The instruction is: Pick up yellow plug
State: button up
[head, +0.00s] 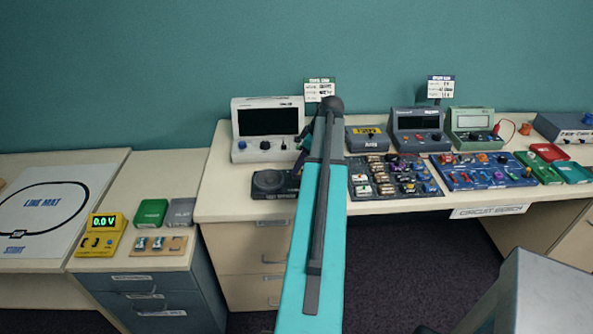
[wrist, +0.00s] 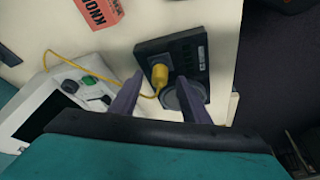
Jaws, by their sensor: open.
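A yellow cord (wrist: 85,69) runs from the plug toward a white instrument (wrist: 40,112) at left. My gripper (wrist: 160,80) is open, its two grey fingers spread with the plug between or just beyond their tips. No contact is visible. In the head view my teal arm reaches over the bench, and I cannot make out the plug there.
In the head view, a white instrument with a dark screen (head: 268,122) and a board of components (head: 395,180) flank my arm.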

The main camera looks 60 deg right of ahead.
jog(key=shift+w+f, duration=0.2)
jog(key=shift+f, duration=0.35)
grip_shut()
